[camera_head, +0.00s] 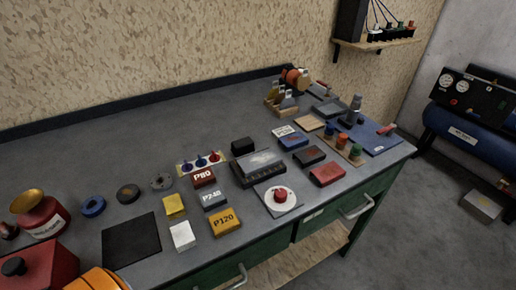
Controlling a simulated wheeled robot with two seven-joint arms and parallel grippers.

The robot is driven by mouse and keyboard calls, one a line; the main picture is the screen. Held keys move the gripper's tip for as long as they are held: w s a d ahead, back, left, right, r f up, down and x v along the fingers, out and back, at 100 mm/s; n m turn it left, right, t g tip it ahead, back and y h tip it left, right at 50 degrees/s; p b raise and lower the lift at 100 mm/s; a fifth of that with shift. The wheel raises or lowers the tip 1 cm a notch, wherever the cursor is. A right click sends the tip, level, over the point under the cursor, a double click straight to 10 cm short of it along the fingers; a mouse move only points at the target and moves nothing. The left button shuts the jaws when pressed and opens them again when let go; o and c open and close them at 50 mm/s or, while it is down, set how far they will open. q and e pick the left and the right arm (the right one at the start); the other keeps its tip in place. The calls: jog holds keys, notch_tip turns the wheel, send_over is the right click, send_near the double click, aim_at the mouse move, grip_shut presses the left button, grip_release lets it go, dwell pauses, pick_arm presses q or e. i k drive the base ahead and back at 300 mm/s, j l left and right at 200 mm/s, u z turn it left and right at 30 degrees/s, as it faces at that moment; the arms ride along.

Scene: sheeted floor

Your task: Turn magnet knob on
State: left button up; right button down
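A red round knob (281,195) sits on a white disc (287,207) set on a dark square plate, near the front edge of the workbench. It is likely the magnet knob, but I cannot read its marking or tell its on or off position. Neither of my grippers shows in the head view, so nothing is seen touching the knob.
Sanding blocks, including an orange P120 block (225,221) and a grey P240 block (214,199), lie left of the knob. A grey metal block (258,165) stands behind it. A red block (327,174) lies right. Green drawers with handles (356,207) are below.

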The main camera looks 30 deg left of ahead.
aim_at(280, 196)
jog(key=u, duration=0.9)
